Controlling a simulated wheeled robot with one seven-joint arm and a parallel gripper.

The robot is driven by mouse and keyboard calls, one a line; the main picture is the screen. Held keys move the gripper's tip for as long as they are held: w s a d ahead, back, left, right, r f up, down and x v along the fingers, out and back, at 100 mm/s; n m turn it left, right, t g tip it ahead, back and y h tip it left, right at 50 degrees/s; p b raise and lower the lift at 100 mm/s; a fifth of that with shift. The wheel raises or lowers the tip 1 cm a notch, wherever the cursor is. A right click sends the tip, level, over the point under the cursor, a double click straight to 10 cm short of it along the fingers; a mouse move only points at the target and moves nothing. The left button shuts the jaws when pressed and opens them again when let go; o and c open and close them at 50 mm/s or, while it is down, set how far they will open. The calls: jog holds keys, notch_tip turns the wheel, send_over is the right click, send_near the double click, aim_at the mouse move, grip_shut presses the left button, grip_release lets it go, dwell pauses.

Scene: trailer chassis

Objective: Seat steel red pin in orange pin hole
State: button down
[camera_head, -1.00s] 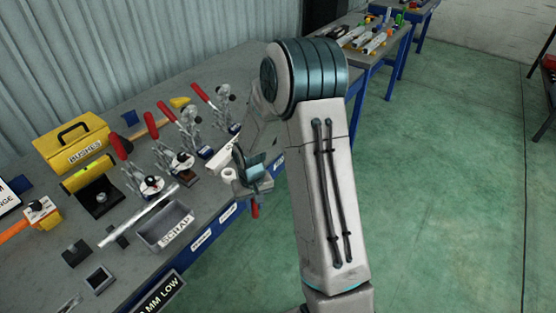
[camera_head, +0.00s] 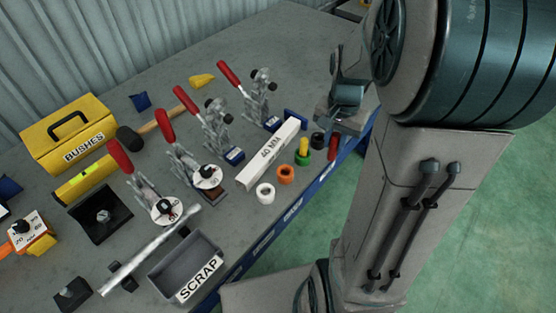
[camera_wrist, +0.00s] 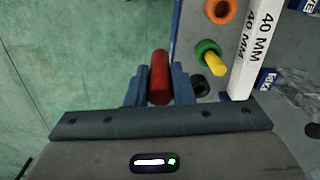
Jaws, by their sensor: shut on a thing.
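My gripper (camera_head: 333,128) is shut on the red pin (camera_wrist: 160,72), whose red body sticks out past the fingers in the wrist view; its lower end also shows below the gripper in the head view (camera_head: 334,146). The orange ring with a dark hole (camera_head: 286,174) sits on the bench, left of and nearer the front than my gripper. It also shows at the top of the wrist view (camera_wrist: 222,11), apart from the pin. The pin is at the bench's front edge, with green floor beside it in the wrist view.
A green ring with a yellow pin (camera_head: 303,150) stands between the orange ring and my gripper, with a black ring (camera_head: 318,141) beside it. A white ring (camera_head: 265,193) lies nearer. A white 40 MM bar (camera_head: 268,154), toggle clamps (camera_head: 215,130) and a SCRAP bin (camera_head: 188,267) occupy the bench.

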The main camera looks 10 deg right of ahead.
jog(key=shift+w, duration=0.2)
jog(key=shift+w+a+f+p, duration=0.3)
jog(key=shift+w+a+f, duration=0.45)
jog(key=shift+a+f, duration=1.05)
jog(key=shift+w+a+f+p, duration=0.25)
jog(key=shift+w+a+f, duration=0.45)
jog(key=shift+a+f, duration=1.1)
jog(key=shift+w+a+f+p, duration=0.3)
jog(key=shift+w+a+f, duration=0.45)
jog(key=shift+a+f, duration=1.05)
jog(key=shift+f, duration=0.1)
jog(key=c, duration=1.3)
grip_release()
jog(key=shift+o, duration=0.2)
